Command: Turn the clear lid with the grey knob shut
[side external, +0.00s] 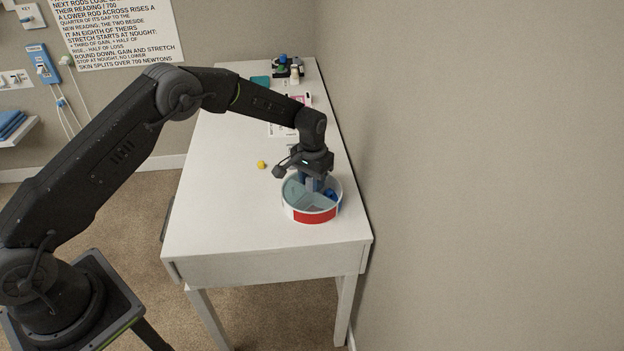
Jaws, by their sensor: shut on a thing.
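A round white tub (284,203) with a red label on its front stands near the front right of the white table. Its clear, bluish lid (296,191) lies across the top, and paler dividing lines show through or on it. My gripper (312,183) points down over the middle of the tub and is shut on the grey knob, which is mostly hidden by the fingers. A dark blue thing (330,194) shows at the right inside the tub. How far the lid's opening is turned is too small to tell.
A small yellow thing (262,165) lies on the table left of the tub. Bottles (295,75), a teal box (261,82) and papers lie at the back. A wall runs close along the table's right edge. The table's left and front are clear.

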